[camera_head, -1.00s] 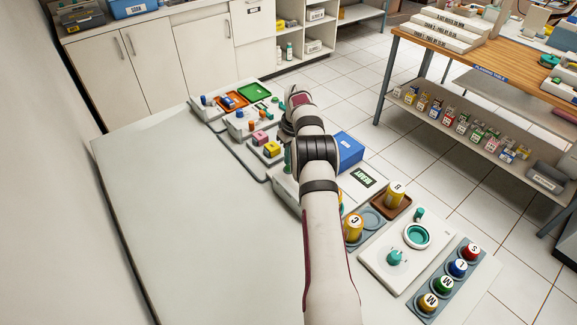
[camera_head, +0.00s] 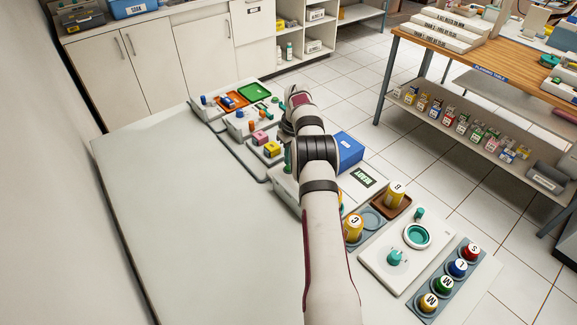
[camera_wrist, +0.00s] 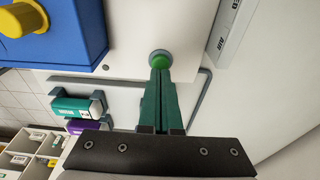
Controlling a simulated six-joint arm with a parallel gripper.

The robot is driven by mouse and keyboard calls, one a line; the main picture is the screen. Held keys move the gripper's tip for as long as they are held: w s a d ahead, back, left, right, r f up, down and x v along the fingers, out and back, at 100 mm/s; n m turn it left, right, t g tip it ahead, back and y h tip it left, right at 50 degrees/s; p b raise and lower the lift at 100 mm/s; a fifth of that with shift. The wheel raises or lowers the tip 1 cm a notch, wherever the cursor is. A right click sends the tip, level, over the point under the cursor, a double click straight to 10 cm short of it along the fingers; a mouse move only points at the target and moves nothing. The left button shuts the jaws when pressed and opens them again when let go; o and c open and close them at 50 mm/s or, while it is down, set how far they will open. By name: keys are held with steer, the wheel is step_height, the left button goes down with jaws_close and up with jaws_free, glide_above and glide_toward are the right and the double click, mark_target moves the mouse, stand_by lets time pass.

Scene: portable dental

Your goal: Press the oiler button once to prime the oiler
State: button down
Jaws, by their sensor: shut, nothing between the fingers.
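In the wrist view a round green button (camera_wrist: 160,59) sits on a white panel (camera_wrist: 135,30). My gripper (camera_wrist: 161,72) is shut and empty, its dark green fingers side by side. The fingertips overlap the lower edge of the button in this view; I cannot tell whether they touch or press it. In the head view my arm hides the button and most of the gripper. A white unit with a dark display (camera_head: 363,178), its letters green, stands just right of my arm.
A blue box with a yellow knob (camera_wrist: 20,20) is close at the left in the wrist view; its blue body also shows in the head view (camera_head: 349,151). A grey tube (camera_wrist: 205,85) runs beside the button. Lettered pots (camera_head: 353,228) stand at the front right. The table's left side (camera_head: 200,220) is clear.

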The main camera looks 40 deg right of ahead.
mark_target(289, 167)
steer(key=shift+f, duration=0.95)
stand_by(0.4)
steer(key=shift+r, duration=3.55)
steer(key=s+a+r+m, duration=0.1)
steer(key=s+a+r, duration=0.1)
steer(key=a+r, duration=0.8)
steer(key=s+a+r+m+y, duration=0.1)
steer(key=s+a+r, duration=0.2)
steer(key=s+a, duration=0.3)
steer(key=s+a+r+m, duration=0.1)
steer(key=s+a+r, duration=0.2)
steer(key=s+a, duration=0.35)
steer(key=s+a+f+m+g, duration=0.1)
steer(key=s+a+f, duration=0.1)
steer(key=s+a, duration=0.4)
steer(key=s+a+f+m+g, duration=0.1)
steer(key=s+a, duration=0.6)
steer(key=s, duration=0.9)
steer(key=shift+s+f+m+y, duration=0.3)
steer(key=shift+f+y, duration=0.1)
steer(key=shift+f, duration=0.3)
